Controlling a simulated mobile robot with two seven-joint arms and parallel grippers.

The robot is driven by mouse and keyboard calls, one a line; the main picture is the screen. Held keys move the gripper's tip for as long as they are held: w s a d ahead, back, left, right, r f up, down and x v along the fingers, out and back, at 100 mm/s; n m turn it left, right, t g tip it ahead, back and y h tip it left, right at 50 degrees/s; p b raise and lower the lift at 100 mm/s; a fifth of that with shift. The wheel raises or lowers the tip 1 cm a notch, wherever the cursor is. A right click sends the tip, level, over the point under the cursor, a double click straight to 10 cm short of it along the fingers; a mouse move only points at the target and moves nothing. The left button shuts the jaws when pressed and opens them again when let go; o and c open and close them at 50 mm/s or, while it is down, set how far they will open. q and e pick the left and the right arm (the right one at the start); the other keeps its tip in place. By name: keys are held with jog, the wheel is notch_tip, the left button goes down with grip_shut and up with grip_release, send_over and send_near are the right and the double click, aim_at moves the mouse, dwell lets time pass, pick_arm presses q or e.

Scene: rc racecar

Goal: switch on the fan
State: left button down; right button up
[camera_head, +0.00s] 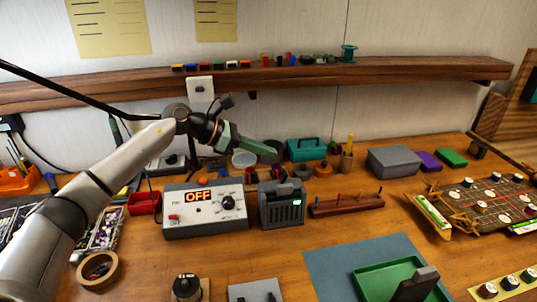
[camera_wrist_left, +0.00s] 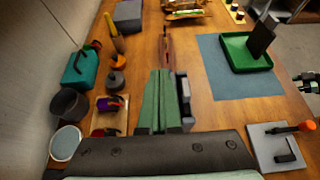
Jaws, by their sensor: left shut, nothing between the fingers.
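My left gripper (camera_head: 272,152), with green fingers, is shut and empty, above and behind the slatted box. In the left wrist view its fingers (camera_wrist_left: 158,100) lie together, just left of the partly hidden slatted box (camera_wrist_left: 186,98).
A teal toolbox (camera_head: 306,149) and small pots stand behind. A wooden peg rack (camera_head: 346,205) is right of the slatted box. A green tray (camera_head: 372,284) lies on a blue mat (camera_head: 335,262) in front. A shelf (camera_head: 420,70) runs along the wall.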

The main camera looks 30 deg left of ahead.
pick_arm(q)
notch_tip(320, 180, up, 6)
jog(key=s+a+p, duration=0.1)
jog(key=a+p, duration=0.1)
jog(key=shift+s, duration=0.15)
jog(key=shift+d+f, duration=0.1)
jog(key=shift+s, duration=0.1)
